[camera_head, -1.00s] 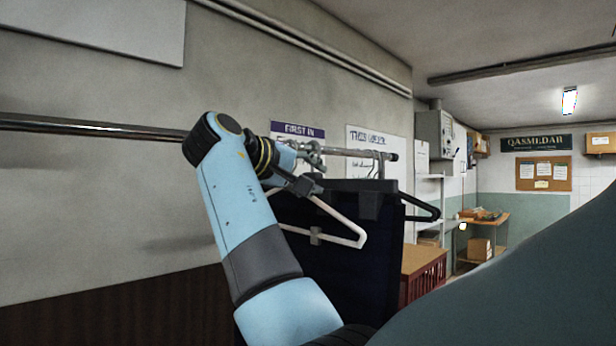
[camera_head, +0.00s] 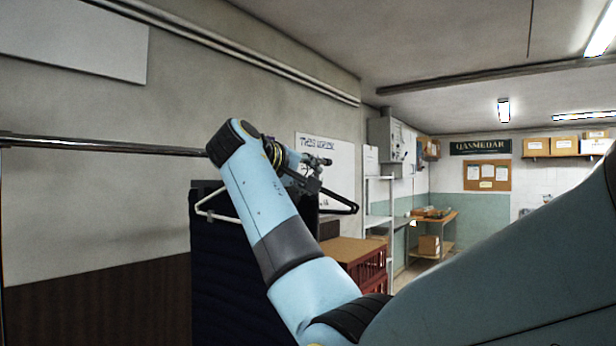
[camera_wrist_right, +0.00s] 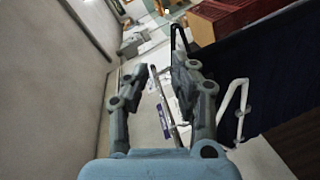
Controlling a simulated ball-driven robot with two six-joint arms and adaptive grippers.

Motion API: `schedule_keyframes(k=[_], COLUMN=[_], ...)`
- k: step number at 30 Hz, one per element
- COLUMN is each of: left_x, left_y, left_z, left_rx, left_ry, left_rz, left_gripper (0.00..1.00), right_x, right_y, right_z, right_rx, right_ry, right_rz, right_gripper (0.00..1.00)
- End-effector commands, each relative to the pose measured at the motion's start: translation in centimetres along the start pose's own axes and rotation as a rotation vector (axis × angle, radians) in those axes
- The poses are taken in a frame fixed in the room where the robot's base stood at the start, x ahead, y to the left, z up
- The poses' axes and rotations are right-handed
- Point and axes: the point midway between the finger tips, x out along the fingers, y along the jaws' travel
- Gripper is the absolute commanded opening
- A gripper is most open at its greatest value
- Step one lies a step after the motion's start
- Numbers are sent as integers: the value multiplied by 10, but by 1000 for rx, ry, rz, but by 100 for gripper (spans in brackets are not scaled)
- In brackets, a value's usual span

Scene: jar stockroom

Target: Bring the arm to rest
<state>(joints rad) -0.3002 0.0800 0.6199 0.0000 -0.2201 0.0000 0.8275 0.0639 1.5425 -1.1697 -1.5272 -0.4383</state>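My right arm rises from the lower right in the head view, bent at a joint at upper left. Its gripper (camera_head: 322,172) points right, in front of a wall poster. In the right wrist view the two fingers of the gripper (camera_wrist_right: 158,75) stand apart, with no object held between them. A metal rail (camera_wrist_right: 164,105) shows through the gap, beyond the fingers. My left gripper is not in view.
The wall rail (camera_head: 100,146) runs behind my arm. A white hanger (camera_head: 215,215), a black hanger (camera_head: 340,205) and a dark hanging cloth (camera_head: 225,270) are close to the arm. Red crates (camera_head: 365,268) and a white shelf unit (camera_head: 378,205) stand farther right.

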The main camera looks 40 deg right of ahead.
Motion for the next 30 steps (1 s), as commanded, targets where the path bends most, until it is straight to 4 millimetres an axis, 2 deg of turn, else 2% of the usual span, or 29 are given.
schedule_keyframes(k=[10, 12, 14, 17, 20, 21, 23, 24, 26, 27, 29, 30], left_x=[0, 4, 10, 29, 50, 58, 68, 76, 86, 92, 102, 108], left_y=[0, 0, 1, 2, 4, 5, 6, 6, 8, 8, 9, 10], left_z=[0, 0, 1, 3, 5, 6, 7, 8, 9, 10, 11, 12], left_rx=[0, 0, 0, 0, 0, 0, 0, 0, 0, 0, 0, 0], left_ry=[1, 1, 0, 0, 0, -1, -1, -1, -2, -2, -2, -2], left_rz=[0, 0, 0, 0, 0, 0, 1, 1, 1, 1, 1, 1], left_gripper=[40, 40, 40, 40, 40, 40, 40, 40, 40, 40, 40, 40], right_x=[2, 4, 8, 19, 33, 39, 46, 51, 57, 61, 65, 68], right_y=[-1, -9, -28, -80, -151, -181, -225, -254, -298, -327, -369, -396], right_z=[0, 4, 13, 41, 79, 96, 119, 136, 161, 179, 207, 226], right_rx=[-2, -12, -35, -105, -213, -259, -328, -371, -433, -472, -525, -558], right_ry=[3, -1, -8, -29, -60, -69, -76, -75, -73, -70, -63, -59], right_rz=[-2, -4, -8, -21, -51, -71, -103, -126, -165, -192, -236, -266], right_gripper=[25, 25, 25, 25, 25, 25, 25, 25, 25, 25, 25, 25])
